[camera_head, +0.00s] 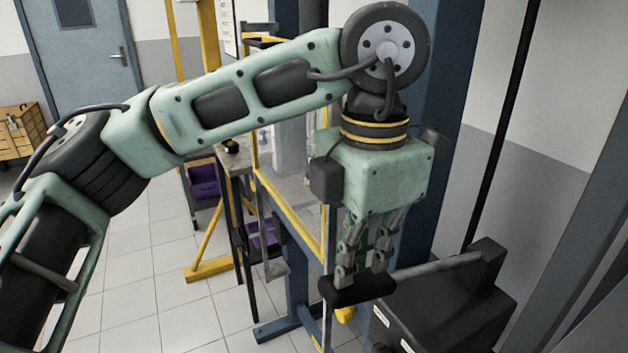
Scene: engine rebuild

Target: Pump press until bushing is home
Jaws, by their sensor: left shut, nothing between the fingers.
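My left gripper (362,270) is shut and empty, pointing down. Its fingertips are right at the black grip (358,291) of the pump lever; I cannot tell whether they touch it. The lever's grey rod (432,267) runs right from the grip to the black pump unit (450,308), low at the right. The press (448,120) has blue uprights and stands behind my arm. A yellow-edged clear guard (290,212) is at its front. The bushing is not visible, and my arm hides much of the press. My right gripper is not in view.
A bench with purple bins (203,182) stands behind the guard on the left. A yellow stand foot (212,270) is on the tiled floor. A wooden cabinet (20,133) and a blue-grey door (82,50) are at the far left.

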